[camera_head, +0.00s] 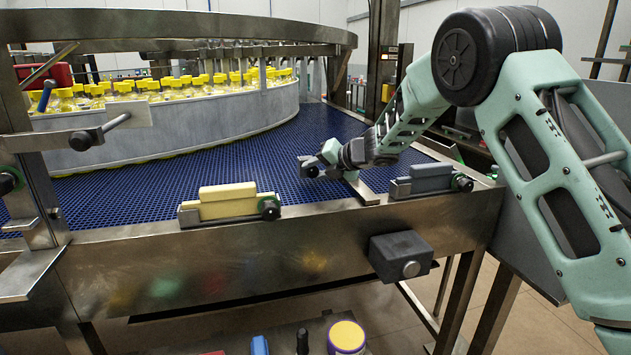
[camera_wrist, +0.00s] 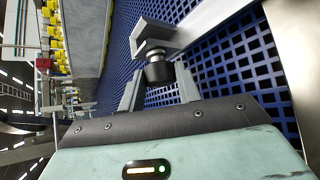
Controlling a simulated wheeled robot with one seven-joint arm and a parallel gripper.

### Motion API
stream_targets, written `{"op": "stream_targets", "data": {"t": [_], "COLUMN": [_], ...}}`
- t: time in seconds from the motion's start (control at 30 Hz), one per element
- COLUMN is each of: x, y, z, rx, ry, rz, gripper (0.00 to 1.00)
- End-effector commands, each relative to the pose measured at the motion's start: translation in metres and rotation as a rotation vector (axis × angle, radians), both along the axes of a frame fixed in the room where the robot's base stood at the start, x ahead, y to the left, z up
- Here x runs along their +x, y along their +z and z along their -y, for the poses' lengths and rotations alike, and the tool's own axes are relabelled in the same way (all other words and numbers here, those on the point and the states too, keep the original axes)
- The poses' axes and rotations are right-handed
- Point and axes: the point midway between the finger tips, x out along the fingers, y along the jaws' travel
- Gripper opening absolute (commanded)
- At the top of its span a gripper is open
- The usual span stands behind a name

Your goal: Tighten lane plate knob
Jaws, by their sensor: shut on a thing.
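The lane plate knob (camera_wrist: 158,70) is a dark round cylinder in the wrist view, under a grey metal bracket (camera_wrist: 155,35) that joins a long metal bar (camera_wrist: 212,14). My gripper (camera_wrist: 160,88) has one finger on each side of the knob and is shut on it. In the head view my gripper (camera_head: 322,162) reaches in from the right, low over the blue mesh conveyor near its front edge. Small dark parts at its tip hide the exact finger contact there. A flat metal plate (camera_head: 364,193) lies just below my wrist.
A yellow block unit (camera_head: 228,202) and a dark grey block unit (camera_head: 430,180) sit on the conveyor's front rail, left and right of my gripper. Yellow-capped bottles (camera_head: 170,88) stand behind a curved metal wall (camera_head: 200,122). The blue mesh (camera_head: 225,162) behind the yellow block is clear.

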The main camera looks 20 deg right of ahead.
Motion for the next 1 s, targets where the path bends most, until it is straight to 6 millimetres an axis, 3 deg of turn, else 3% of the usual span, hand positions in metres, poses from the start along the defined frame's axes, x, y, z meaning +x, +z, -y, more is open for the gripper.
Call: {"op": "stream_targets", "data": {"t": [0.03, 0.4, 1.0], "x": [-0.0004, -0.0008, -0.0015], "y": [-0.0077, -0.0085, -0.0065], "z": [0.0021, 0.0020, 0.0021], "rx": [0.040, 0.283, 0.373], "ry": [-0.001, 0.001, 0.003], "rz": [-0.001, -0.003, -0.005], "gripper": [0.11, 0.11, 0.11]}}
